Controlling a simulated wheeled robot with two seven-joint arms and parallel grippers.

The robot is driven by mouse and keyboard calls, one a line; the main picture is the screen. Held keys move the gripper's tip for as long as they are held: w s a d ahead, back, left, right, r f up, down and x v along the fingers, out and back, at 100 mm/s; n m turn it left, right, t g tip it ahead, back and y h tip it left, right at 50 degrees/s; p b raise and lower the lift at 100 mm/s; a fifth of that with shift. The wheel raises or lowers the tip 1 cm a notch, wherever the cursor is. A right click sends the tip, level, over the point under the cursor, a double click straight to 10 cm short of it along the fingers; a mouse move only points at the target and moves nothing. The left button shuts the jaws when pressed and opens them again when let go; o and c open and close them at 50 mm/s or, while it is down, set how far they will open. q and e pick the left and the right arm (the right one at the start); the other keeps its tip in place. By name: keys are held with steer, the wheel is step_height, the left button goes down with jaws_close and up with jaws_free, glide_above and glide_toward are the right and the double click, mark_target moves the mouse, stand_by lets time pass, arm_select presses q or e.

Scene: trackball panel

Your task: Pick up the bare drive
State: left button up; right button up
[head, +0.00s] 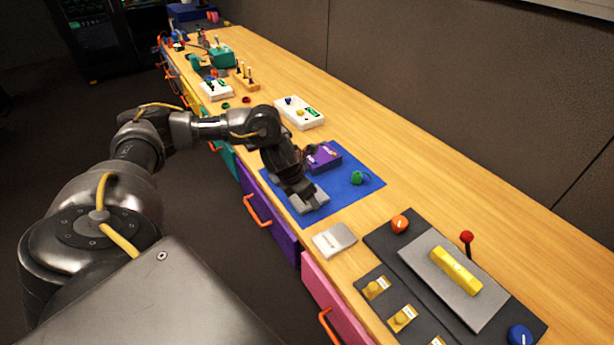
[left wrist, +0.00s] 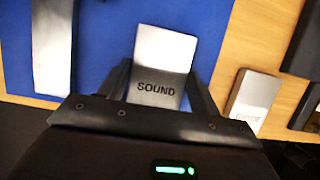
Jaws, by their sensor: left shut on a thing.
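A flat silver drive marked "SOUND" (left wrist: 165,62) lies between the two dark fingers of my left gripper (left wrist: 158,78) in the left wrist view. The fingers are shut on its sides. In the head view my left gripper (head: 306,202) is over the near part of the blue mat (head: 345,198), and the drive (head: 316,197) is partly hidden by it. I cannot tell whether the drive touches the mat. A second silver drive (head: 335,239) lies on the wood beside the mat, and also shows in the left wrist view (left wrist: 254,98). My right gripper is out of view.
A purple box (head: 323,157) and a green item (head: 358,178) are on the mat. A dark panel (head: 385,240) with a yellow bar, knobs and a red-tipped lever stands at the right. A white button box (head: 300,112) is farther back. Bare wood lies along the wall.

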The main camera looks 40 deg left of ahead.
arm_select(q)
step_height(320, 180, up, 4)
steer(key=p, duration=0.3)
steer(key=shift+s+r+p, duration=0.15)
steer(key=shift+r+p, duration=0.05)
steer(key=shift+p, duration=0.15)
steer(key=s+d+r+p, duration=0.4)
steer(key=s+r+p, duration=0.4)
steer(key=s, duration=0.5)
steer(key=p, duration=0.2)
steer(key=shift+d+r+p, duration=0.2)
steer(key=shift+r+p, duration=0.05)
steer(key=shift+p, duration=0.15)
steer(key=shift+d, duration=0.1)
